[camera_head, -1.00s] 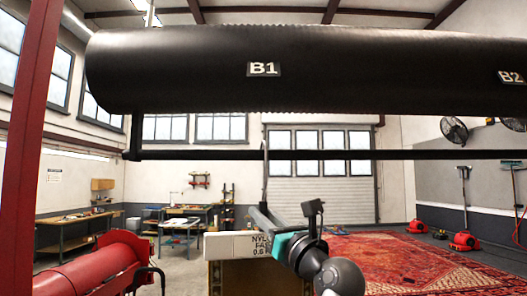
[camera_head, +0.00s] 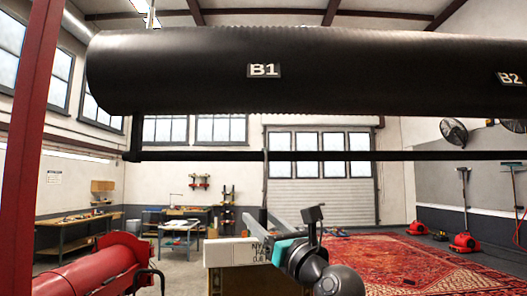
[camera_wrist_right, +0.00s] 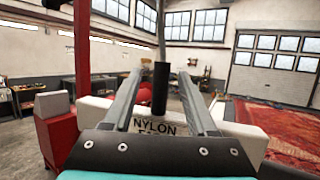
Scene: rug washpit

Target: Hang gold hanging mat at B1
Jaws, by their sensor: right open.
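My right gripper (camera_head: 263,214) is open, low in the middle of the head view. In the right wrist view its two grey fingers (camera_wrist_right: 158,82) stand apart on either side of a dark upright cylinder (camera_wrist_right: 161,88); I cannot tell whether they touch it. A white bar lettered NYLON (camera_head: 236,251) lies just below and behind the gripper, with a gold-brown panel (camera_head: 226,283) under it; I cannot tell if this panel is the gold hanging mat. The B1 label (camera_head: 264,71) is on a large black roller (camera_head: 380,78) above the gripper. My left gripper is not in view.
A thin black rail (camera_head: 350,156) runs below the roller. A red post (camera_head: 30,130) and a red cylindrical machine (camera_head: 95,275) stand at left. A patterned red rug (camera_head: 400,265) covers the floor at right. Workbenches (camera_head: 75,232) stand at the back left.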

